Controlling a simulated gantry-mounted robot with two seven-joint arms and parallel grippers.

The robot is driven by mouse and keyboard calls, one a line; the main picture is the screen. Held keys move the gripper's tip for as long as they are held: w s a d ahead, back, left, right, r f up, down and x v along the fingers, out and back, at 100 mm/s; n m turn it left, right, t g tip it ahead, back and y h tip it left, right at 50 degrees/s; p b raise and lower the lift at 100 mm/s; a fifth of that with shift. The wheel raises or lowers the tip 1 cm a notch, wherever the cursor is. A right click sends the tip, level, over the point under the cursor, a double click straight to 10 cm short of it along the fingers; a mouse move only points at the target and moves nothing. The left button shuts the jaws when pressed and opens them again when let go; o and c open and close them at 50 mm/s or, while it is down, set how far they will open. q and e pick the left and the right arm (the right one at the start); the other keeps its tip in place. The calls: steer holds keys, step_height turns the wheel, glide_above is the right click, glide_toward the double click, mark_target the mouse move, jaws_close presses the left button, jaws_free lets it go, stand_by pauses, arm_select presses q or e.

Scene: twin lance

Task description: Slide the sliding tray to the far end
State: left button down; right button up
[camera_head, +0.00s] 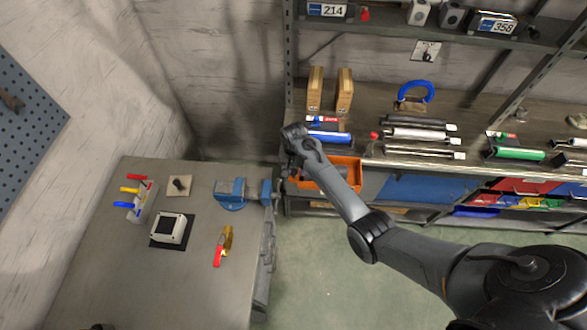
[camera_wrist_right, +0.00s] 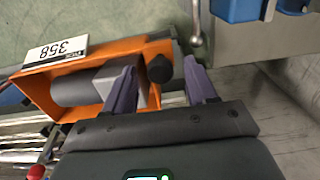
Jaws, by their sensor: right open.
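The orange tray (camera_head: 349,171) sits at the shelf front in the head view, partly hidden by my right arm. A black round knob (camera_wrist_right: 160,69) is at the tray's end. My right gripper (camera_wrist_right: 161,72) is open, with one purple finger on each side of the knob. I cannot tell whether they touch it. In the head view the right gripper's fingers are hidden behind the wrist. My left gripper is not in view.
A grey workbench (camera_head: 185,285) stands at left with a blue vise (camera_head: 231,192) close to my right wrist. The shelf behind holds wooden blocks (camera_head: 315,88), tubes (camera_head: 415,133) and a blue ring (camera_head: 415,90). Open green floor (camera_head: 320,260) lies between bench and shelf.

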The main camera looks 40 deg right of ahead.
jaws_close()
stand_by(0.4)
steer(key=shift+s+d, duration=0.1)
